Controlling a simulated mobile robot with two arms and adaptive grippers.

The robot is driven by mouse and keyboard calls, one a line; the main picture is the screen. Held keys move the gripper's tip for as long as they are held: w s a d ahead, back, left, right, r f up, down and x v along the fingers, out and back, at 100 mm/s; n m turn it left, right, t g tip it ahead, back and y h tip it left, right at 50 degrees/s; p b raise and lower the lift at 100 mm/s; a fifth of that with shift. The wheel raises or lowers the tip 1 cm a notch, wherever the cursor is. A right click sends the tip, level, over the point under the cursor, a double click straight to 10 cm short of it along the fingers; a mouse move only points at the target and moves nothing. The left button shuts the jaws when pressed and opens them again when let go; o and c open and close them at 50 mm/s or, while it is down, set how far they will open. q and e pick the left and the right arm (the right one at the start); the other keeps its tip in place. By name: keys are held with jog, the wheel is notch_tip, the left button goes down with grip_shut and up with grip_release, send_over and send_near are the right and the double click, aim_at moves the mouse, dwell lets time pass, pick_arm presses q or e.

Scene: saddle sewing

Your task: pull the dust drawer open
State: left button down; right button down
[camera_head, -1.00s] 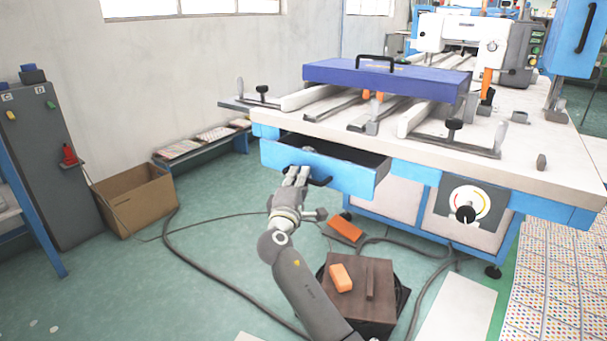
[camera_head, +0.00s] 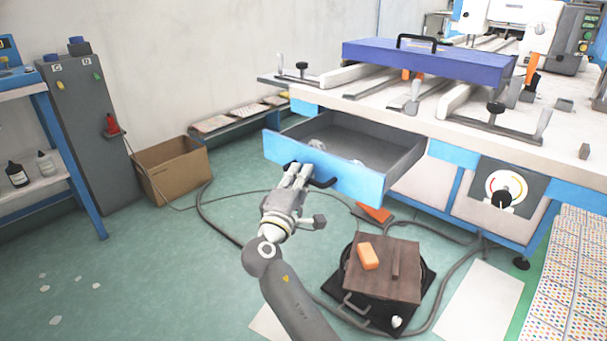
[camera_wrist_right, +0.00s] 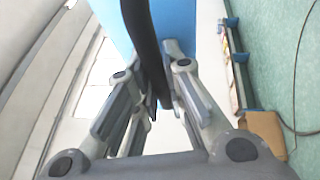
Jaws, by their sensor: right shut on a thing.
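The dust drawer (camera_head: 330,172) has a blue front and a grey inside, and stands well out from under the sewing machine table (camera_head: 470,122). A few pale scraps lie inside it. My right gripper (camera_head: 298,172) is at the drawer front, shut on the dark drawer handle (camera_head: 322,183). In the right wrist view the black handle bar (camera_wrist_right: 153,45) runs between the two fingers (camera_wrist_right: 155,85), with the blue drawer front (camera_wrist_right: 115,20) behind it. My left gripper is not in view.
A brown box-like block with an orange piece (camera_head: 368,256) on it stands on the floor below the drawer, with hoses around it. A cardboard box (camera_head: 172,168) and a grey cabinet (camera_head: 90,130) stand at the left. Open floor lies at the lower left.

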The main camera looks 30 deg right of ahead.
jog(key=c, duration=1.5)
grip_release()
jog(key=shift+s+a+f, duration=0.1)
jog(key=shift+a, duration=0.05)
jog(key=v, duration=1.1)
jog(key=shift+s+a, duration=0.2)
jog(key=shift+s, duration=0.1)
